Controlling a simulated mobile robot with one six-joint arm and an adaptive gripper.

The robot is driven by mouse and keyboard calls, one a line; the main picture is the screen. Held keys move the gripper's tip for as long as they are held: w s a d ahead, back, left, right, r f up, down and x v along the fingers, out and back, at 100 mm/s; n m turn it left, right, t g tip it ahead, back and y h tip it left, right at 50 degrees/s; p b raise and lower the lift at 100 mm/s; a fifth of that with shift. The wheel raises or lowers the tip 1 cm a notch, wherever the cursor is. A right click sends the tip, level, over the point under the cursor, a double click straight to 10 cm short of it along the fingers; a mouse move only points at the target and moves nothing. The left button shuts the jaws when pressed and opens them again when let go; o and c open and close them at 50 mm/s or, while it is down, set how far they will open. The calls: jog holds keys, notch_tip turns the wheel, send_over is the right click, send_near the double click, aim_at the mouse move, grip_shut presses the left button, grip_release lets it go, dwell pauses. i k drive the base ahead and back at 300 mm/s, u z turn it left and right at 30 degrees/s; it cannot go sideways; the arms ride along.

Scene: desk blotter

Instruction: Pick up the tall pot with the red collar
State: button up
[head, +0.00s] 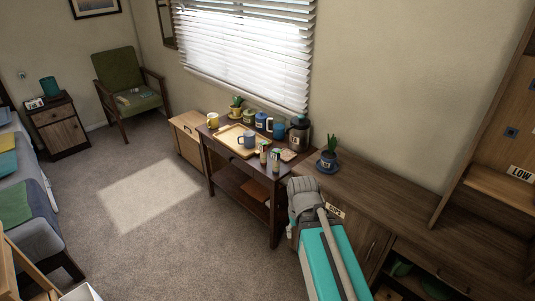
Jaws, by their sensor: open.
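A tall dark pot (299,134) with a handle stands at the right end of the small dark wooden table (268,178), near the wall. It is the tallest vessel there; at this size I cannot make out a red collar on it. My arm rises from the lower middle of the view, to the right of the table front. No gripper fingers can be made out, so my gripper is not in view. Nothing visible touches the pot.
A wooden tray (227,139) with a blue mug (247,140), a yellow mug (213,120), a blue canister (260,121) and small jars (263,157) crowd the table. A potted plant (328,160) stands on the cabinet (390,195). Carpet at left is clear.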

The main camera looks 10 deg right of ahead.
aim_at(262, 146)
jog(key=i, duration=0.85)
jog(key=u, duration=0.05)
